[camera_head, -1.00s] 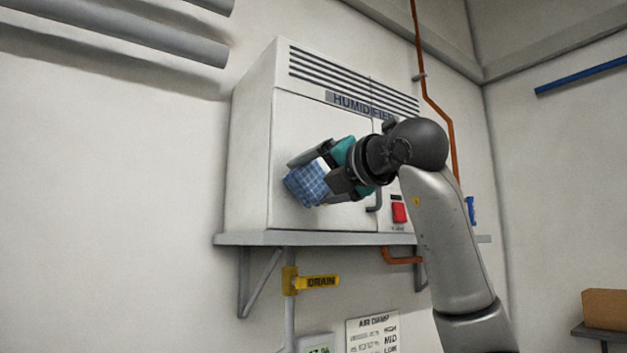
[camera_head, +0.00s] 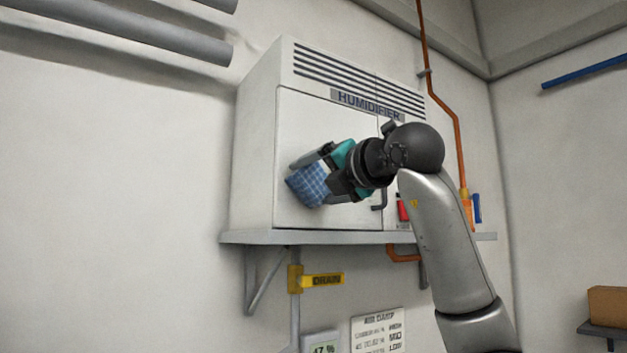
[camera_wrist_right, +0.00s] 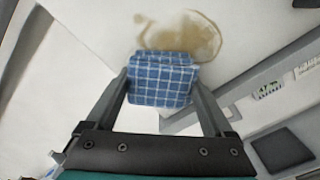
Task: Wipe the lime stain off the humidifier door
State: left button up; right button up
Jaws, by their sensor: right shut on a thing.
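The white humidifier (camera_head: 255,150) sits on a wall shelf, its door (camera_head: 300,120) shut. My right gripper (camera_head: 318,180) is shut on a folded blue checked cloth (camera_head: 308,187) in front of the lower part of the door. The cloth also shows in the right wrist view (camera_wrist_right: 160,82), between the two fingers. There the tan, ring-like lime stain (camera_wrist_right: 184,38) lies on the white door just beyond the cloth. I cannot tell whether the cloth touches the door. In the head view my arm and the cloth hide the stain. My left gripper is not in view.
The grey shelf (camera_head: 262,238) runs under the humidifier. A dark door handle (camera_head: 380,200) and a red switch (camera_head: 403,210) are close to my right wrist. Below are a yellow drain valve (camera_head: 322,280) and a wall chart (camera_head: 377,332). An orange pipe (camera_head: 455,130) runs behind my arm.

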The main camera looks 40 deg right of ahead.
jog(key=shift+s+d, duration=0.15)
jog(key=shift+d, duration=0.65)
jog(key=shift+s+d, duration=0.15)
jog(key=shift+d, duration=0.6)
jog(key=shift+d+r+p, duration=0.9)
jog(key=shift+d+p, duration=0.9)
jog(key=shift+d, duration=1.5)
jog(key=shift+w+a, duration=0.2)
jog(key=shift+a, duration=2.35)
jog(key=shift+w+a, duration=0.15)
jog(key=shift+a, duration=2.4)
jog(key=shift+r, duration=0.8)
jog(key=s+d, duration=0.1)
jog(key=d, duration=0.9)
jog(key=shift+s, duration=0.1)
